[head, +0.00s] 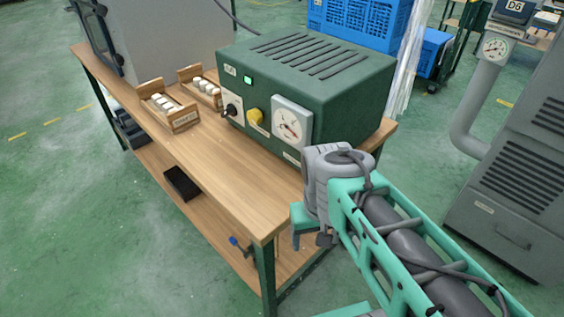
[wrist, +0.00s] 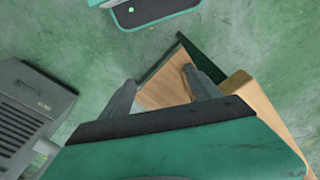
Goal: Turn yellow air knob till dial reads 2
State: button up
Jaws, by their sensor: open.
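The yellow knob (head: 255,116) sits on the front face of a dark green box unit (head: 310,68) on a workbench. A round white dial (head: 291,122) is on a pale plate just right of the knob. Its needle is too small to read exactly. My gripper (head: 310,238) is in front of the bench's near edge, to the right of and lower than the knob, and apart from it. In the wrist view its two grey fingers (wrist: 160,88) are spread with nothing between them. The knob and dial are not in the wrist view.
A black knob (head: 232,106) and a lit green indicator (head: 248,80) are left of the yellow knob. Two wooden trays (head: 168,108) with white pieces stand left on the wooden bench (head: 235,175). The bench top before the unit is clear. A grey cabinet (head: 515,190) stands right.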

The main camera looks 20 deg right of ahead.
notch_tip(320, 180, down, 26)
jog(key=w+a+n+t+b, duration=0.1)
jog(key=w+a+b, duration=0.1)
jog(key=b, duration=1.7)
jog(key=shift+r+b, duration=0.25)
jog(key=shift+b, duration=0.1)
